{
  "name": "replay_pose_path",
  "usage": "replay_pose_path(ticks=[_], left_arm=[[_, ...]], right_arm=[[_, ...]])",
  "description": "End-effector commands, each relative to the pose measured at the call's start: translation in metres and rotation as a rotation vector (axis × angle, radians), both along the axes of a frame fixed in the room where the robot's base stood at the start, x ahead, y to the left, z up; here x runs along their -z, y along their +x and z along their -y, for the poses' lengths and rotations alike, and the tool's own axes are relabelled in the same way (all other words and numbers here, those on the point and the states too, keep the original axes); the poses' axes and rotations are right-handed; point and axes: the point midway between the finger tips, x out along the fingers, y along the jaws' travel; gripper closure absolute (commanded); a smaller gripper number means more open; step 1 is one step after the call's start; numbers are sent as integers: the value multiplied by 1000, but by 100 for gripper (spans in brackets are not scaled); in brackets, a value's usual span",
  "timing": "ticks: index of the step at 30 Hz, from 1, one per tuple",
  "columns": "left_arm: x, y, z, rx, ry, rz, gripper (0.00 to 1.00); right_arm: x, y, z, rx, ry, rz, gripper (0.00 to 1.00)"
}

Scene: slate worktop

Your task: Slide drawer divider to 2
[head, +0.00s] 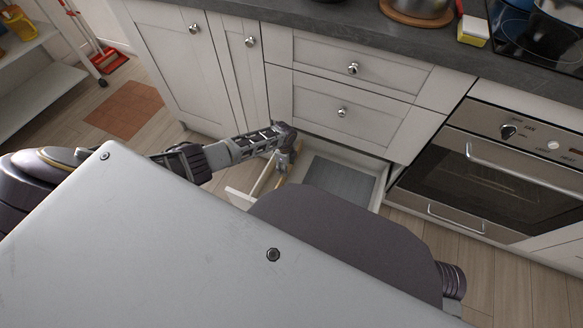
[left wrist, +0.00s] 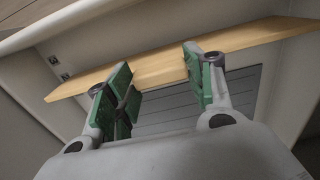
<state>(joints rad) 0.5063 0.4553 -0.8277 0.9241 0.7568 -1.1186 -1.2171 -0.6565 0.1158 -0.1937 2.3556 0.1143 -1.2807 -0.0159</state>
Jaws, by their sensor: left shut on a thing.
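The bottom drawer (head: 240,198) is pulled open below two closed drawers in the head view. A light wooden divider (head: 264,174) stands upright in its left part. In the left wrist view the divider (left wrist: 160,68) runs across the drawer as a long board. My left gripper (head: 287,162) reaches down into the drawer at the divider. Its green-padded fingers (left wrist: 160,88) are shut on the divider, though the exact contact is hard to see. Small dark marks (left wrist: 58,67) show on the drawer wall; I cannot read them. My right gripper is not in view.
A grey ribbed mat (head: 342,180) lies on the drawer floor right of the divider. An oven (head: 490,165) with a bar handle stands to the right. My own body hides the near part of the drawer. Cabinet doors (head: 185,70) are closed at the left.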

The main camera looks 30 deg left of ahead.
Motion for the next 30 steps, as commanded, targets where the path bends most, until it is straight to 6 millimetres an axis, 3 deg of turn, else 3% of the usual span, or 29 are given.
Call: replay_pose_path(ticks=[8, 9, 14, 30], left_arm=[[0, 0, -4, 0, 1, 1, 90], [0, 0, -4, 0, 1, 1, 45], [0, 0, -3, 0, 0, 1, 25], [-3, 0, -3, 0, 0, 1, 25]], right_arm=[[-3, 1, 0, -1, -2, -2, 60], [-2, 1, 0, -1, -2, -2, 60], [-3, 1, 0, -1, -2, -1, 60], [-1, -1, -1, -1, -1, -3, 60]])
